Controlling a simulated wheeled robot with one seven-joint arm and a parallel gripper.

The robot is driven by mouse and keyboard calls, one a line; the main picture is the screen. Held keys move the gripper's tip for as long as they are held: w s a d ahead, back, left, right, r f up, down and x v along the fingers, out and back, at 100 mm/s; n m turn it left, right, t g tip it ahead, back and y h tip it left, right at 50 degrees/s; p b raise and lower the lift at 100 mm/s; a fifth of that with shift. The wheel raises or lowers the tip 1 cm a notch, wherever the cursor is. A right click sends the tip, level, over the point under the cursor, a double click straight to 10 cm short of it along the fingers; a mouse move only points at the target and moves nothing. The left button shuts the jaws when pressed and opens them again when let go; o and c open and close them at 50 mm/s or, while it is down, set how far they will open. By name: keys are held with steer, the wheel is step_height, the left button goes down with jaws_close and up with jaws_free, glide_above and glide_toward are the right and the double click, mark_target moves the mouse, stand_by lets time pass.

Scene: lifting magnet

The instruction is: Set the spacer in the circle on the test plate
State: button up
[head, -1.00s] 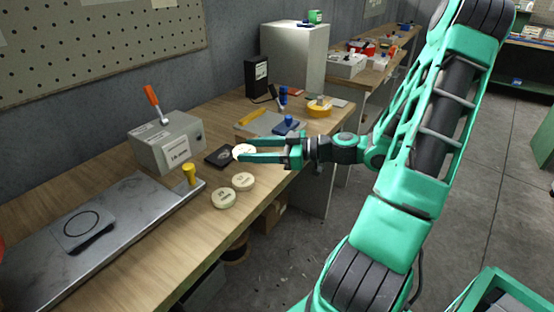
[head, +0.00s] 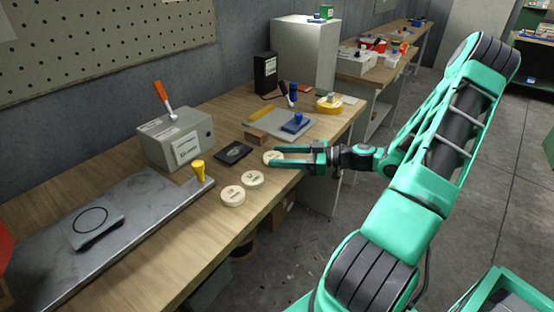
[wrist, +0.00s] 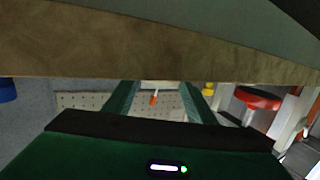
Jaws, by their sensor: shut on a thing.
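My gripper (head: 271,155) is shut on a pale round disc, the spacer (head: 273,157), near the right edge of the workbench. Whether the disc is clear of the bench top, I cannot tell. Two similar pale discs with labels, one nearer me (head: 233,196) and one behind it (head: 252,179), lie on the bench to the left. The black ring, the circle (head: 91,220), is on a small grey slab lying on the long steel test plate (head: 150,196) at the left. Nothing lies in the ring. In the wrist view the fingers (wrist: 160,98) show, but the disc is not clear.
A grey box with an orange lever (head: 176,139) stands behind the plate. A yellow knob (head: 199,171) stands at the plate's right end. A dark square pad (head: 233,153), a wooden block (head: 256,136) and a blue piece (head: 295,123) on a grey sheet lie close to my gripper.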

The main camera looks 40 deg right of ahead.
steer(key=shift+f, duration=0.35)
steer(key=o, duration=1)
steer(key=shift+o, duration=0.2)
steer(key=shift+f, duration=0.1)
